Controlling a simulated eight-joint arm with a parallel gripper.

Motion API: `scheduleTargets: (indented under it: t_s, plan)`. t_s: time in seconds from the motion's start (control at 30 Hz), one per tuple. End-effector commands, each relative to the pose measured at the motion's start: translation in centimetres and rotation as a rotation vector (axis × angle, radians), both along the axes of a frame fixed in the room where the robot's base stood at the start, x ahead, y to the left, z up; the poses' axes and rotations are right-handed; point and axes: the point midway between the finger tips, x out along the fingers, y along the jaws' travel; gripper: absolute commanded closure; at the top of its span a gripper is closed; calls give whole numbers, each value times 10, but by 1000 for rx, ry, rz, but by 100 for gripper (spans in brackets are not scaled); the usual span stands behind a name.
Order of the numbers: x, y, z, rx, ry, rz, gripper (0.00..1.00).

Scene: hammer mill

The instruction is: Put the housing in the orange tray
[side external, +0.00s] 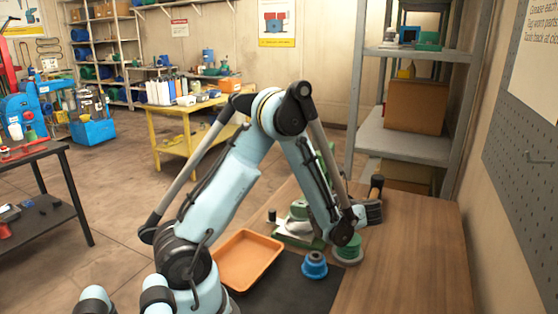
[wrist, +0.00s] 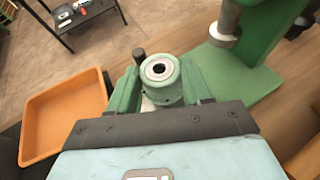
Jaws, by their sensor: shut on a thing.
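My gripper (side external: 348,240) is low over the right part of the wooden table, pointing down. It is shut on the green housing, whose wide grey-green base (side external: 347,256) shows below the fingers; I cannot tell whether it touches the table. In the wrist view the housing (wrist: 158,88) sits between the two green fingers of my gripper (wrist: 160,85), its round bore facing up. The orange tray (side external: 248,262) lies left of my gripper, with no object visible in it. It also shows at the left of the wrist view (wrist: 65,115).
A blue flanged part (side external: 314,265) stands between the tray and my gripper, near the dark mat (side external: 290,290). A green press-like machine (wrist: 240,65) stands close by, at the right of the wrist view. The table's right front (side external: 410,270) is clear.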

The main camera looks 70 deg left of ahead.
Motion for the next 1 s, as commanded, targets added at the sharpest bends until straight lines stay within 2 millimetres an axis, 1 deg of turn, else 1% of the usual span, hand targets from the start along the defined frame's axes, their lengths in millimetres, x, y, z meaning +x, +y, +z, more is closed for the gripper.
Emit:
scheduleTargets:
  t_s: [0.1,0.23,0.73,0.77,0.9,1.0]
  plan:
    - [0,0,-15,2,1,0,100]
    - [0,0,-25,2,1,0,100]
    - [0,0,-32,2,1,0,100]
    - [0,0,-32,0,0,0,46]
    - [0,0,-32,0,0,0,25]
    - [0,0,-31,0,0,0,25]
